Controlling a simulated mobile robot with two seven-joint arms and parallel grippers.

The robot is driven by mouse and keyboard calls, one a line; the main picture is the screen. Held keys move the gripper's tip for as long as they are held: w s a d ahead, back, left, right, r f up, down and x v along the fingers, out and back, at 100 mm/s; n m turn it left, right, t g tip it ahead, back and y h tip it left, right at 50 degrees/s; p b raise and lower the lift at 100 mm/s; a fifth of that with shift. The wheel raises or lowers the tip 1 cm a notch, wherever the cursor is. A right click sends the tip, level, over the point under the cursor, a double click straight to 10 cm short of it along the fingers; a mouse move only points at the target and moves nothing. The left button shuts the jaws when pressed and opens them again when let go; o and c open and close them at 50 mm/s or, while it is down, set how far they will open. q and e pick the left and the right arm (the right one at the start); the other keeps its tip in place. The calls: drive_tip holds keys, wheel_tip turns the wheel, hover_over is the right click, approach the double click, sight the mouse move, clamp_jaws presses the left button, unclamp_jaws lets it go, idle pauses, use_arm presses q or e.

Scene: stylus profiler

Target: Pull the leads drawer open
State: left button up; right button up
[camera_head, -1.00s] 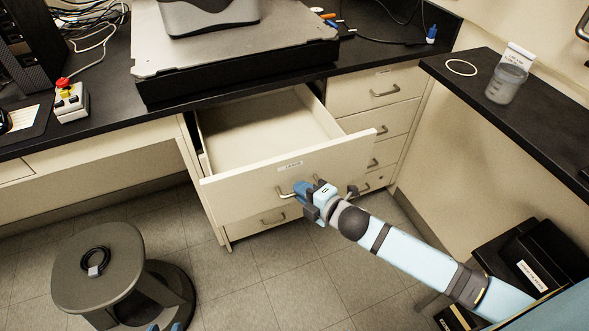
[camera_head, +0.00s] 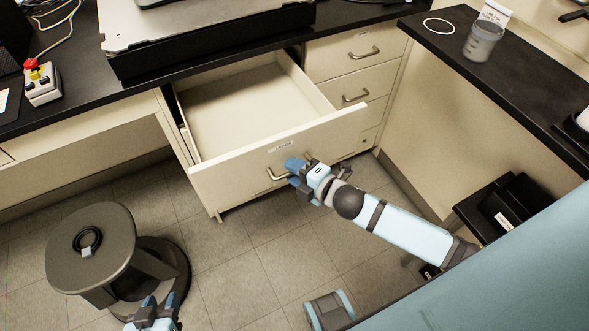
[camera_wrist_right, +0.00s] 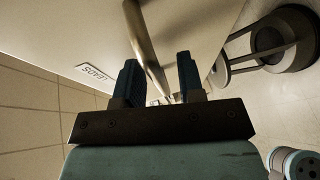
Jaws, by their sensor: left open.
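The leads drawer (camera_head: 240,155) is pulled well out of the cabinet under the bench, and its inside looks empty. Its label also shows in the right wrist view (camera_wrist_right: 95,73). My right gripper (camera_head: 293,171) is at the right end of the bar handle (camera_head: 274,176) on the drawer front. In the right wrist view its two fingers (camera_wrist_right: 160,80) stand apart, with the handle bar (camera_wrist_right: 143,38) passing between them and a gap beside it. Whether a finger touches the bar is unclear. My left gripper (camera_head: 160,301) is open and empty, low over the floor near the stool.
A round-cornered stool (camera_head: 90,250) with a black cable coil stands at lower left. Closed drawers (camera_head: 355,55) are right of the open one. A side bench (camera_head: 520,90) with a beaker (camera_head: 482,42) and dark boxes (camera_head: 500,205) bound the right.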

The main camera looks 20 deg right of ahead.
use_arm(q)
drive_tip(key=shift+r, duration=0.1)
use_arm(e)
drive_tip(key=shift+s, duration=0.1)
drive_tip(key=v, duration=1.3)
drive_tip(key=shift+s+d, duration=0.2)
drive_tip(key=shift+s, duration=0.05)
drive_tip(key=shift+r, duration=0.15)
drive_tip(key=s+a+f+m+g+h, duration=0.35)
drive_tip(key=a+f+m, duration=0.4)
drive_tip(key=m, duration=1.15)
use_arm(q)
wheel_tip(320, 180, up, 14)
drive_tip(key=s+a+p, duration=0.1)
drive_tip(key=p, duration=1.8)
drive_tip(key=shift+a+r, duration=0.2)
drive_tip(key=shift+r, duration=0.05)
use_arm(e)
wheel_tip(320, 180, up, 14)
drive_tip(key=d, duration=0.1)
drive_tip(key=shift+s+d, duration=0.2)
drive_tip(key=shift+s, duration=0.25)
